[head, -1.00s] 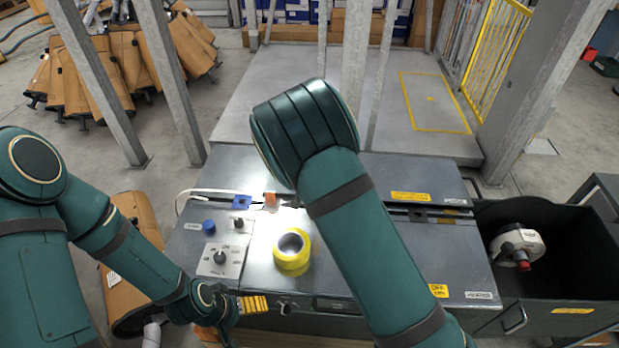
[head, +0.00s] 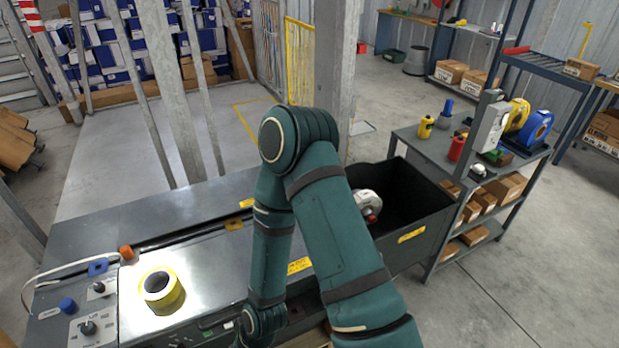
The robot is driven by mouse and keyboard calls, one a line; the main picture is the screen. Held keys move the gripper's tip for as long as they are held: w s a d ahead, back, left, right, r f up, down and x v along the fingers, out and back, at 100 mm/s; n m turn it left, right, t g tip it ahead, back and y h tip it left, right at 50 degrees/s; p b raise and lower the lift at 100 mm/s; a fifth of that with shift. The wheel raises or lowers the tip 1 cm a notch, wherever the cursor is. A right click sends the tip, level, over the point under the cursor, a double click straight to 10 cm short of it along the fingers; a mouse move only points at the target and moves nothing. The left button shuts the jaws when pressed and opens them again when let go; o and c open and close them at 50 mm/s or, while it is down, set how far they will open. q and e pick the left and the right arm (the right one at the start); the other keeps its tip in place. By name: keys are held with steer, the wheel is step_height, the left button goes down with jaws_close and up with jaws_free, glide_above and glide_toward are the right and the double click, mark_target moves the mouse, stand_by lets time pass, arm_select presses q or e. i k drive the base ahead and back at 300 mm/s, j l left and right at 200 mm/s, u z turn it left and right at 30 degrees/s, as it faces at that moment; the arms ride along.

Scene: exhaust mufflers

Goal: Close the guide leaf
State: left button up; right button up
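The grey metal workbench (head: 205,262) has a long dark slot along its top, with yellow labels beside it. I cannot tell which part of it is the guide leaf; my arm hides some of the bench's right part. My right arm (head: 320,215) rises from the bottom edge, bends at the top and comes down over the bench's front. Its wrist (head: 262,322) is at the bottom edge of the picture, and the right gripper does not show. My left arm and gripper are out of view.
A loaded shelf (head: 480,195) is farther right.

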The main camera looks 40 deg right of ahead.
mark_target(155, 215)
steer(key=l+z, duration=0.15)
steer(key=l, duration=2.65)
steer(key=i+j, duration=0.35)
